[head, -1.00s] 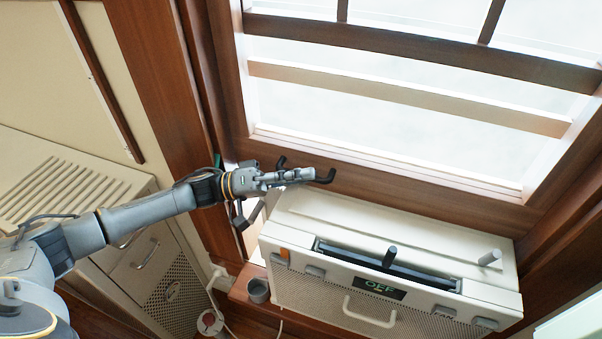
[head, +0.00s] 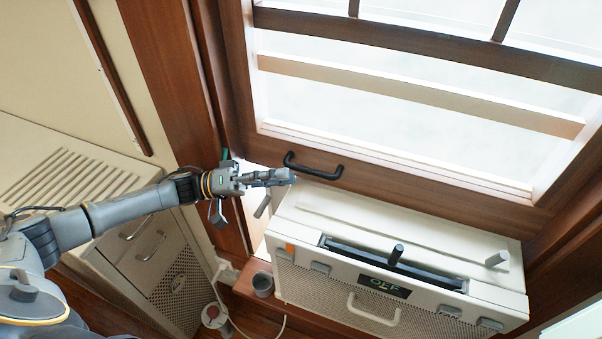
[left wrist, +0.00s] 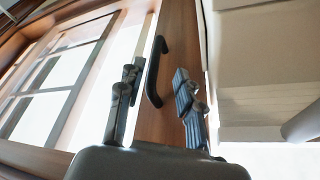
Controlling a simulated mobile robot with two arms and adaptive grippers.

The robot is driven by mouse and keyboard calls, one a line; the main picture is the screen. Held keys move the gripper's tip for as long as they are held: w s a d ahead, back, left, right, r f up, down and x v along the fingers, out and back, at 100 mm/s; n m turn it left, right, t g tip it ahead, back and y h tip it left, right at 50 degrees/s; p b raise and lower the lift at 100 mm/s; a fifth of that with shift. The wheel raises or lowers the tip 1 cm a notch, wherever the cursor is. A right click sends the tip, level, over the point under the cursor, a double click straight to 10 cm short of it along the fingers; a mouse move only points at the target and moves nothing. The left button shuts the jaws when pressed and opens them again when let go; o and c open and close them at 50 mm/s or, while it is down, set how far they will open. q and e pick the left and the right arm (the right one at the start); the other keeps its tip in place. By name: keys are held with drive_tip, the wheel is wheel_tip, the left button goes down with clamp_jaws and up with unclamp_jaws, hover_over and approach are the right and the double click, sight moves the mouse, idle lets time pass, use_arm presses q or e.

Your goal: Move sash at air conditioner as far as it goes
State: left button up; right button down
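The brown wooden sash (head: 400,183) has its bottom rail just above and behind the cream air conditioner (head: 345,217). A black bow handle (head: 313,168) is fixed near the rail's left end. My left gripper (head: 291,177) is just left of and below the handle, apart from it. In the left wrist view my left gripper (left wrist: 156,76) is open, with two separated dark fingers. The handle (left wrist: 154,80) on the brown rail (left wrist: 176,35) appears in the gap between them, with nothing gripped. My right gripper is out of view.
The air conditioner's dark slot and two grey knobs face up, right of my gripper. A cream cabinet (head: 75,180) with slatted top stands at left under my arm. A small grey cup (head: 263,284) sits on the wooden ledge by the air conditioner.

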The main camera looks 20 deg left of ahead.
use_arm(q)
drive_tip(key=v, duration=0.5)
drive_tip(key=shift+s+a+f, duration=0.1)
drive_tip(key=shift+s+a, duration=0.05)
drive_tip(key=shift+a, duration=0.15)
drive_tip(key=shift+s, duration=0.1)
